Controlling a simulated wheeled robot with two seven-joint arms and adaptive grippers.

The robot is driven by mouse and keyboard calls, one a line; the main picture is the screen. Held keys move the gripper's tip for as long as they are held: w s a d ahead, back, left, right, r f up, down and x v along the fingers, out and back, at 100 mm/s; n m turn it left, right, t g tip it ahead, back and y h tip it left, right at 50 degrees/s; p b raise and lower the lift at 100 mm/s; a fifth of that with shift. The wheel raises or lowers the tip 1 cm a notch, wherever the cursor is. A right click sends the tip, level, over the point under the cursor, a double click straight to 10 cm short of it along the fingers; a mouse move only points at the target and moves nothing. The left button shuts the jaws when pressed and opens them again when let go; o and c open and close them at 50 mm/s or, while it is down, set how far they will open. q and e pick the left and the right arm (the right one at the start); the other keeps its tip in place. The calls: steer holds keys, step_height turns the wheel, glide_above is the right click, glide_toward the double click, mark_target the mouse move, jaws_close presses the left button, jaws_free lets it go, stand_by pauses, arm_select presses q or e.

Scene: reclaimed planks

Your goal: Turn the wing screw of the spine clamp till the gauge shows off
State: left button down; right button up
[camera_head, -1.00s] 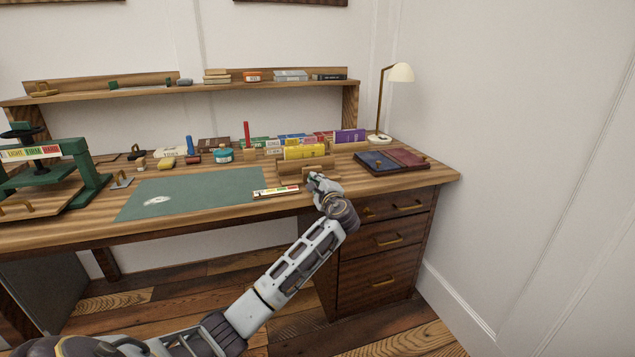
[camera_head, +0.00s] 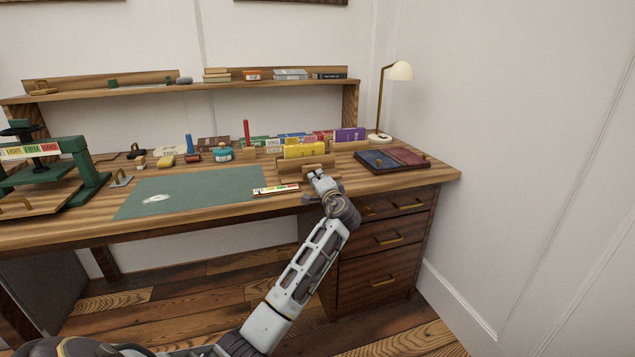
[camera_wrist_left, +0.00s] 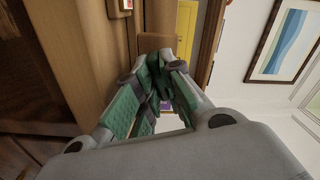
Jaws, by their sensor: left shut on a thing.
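The spine clamp (camera_head: 292,170) is a wooden piece near the front edge of the desk, before a yellow book. The gauge (camera_head: 275,190) is a small strip with coloured fields to its left; its reading is too small to tell. My left gripper (camera_head: 315,175) is at the front of the clamp. In the left wrist view the green-padded fingers (camera_wrist_left: 163,84) are closed together against the clamp's wood (camera_wrist_left: 155,43). The wing screw is hidden between them. A corner of the gauge (camera_wrist_left: 126,4) shows at the top. My right gripper is not in view.
A green mat (camera_head: 190,192) lies left of the gauge. A green press (camera_head: 75,165) stands far left. Books (camera_head: 305,150) stand behind the clamp. A tray with blue and red panels (camera_head: 392,159) and a lamp (camera_head: 400,73) are to the right.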

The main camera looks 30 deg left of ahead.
arm_select(q)
steer(key=shift+f+n, duration=0.1)
steer(key=shift+n, duration=0.3)
steer(key=c, duration=1.8)
jaws_free()
steer(key=shift+v, duration=6.05)
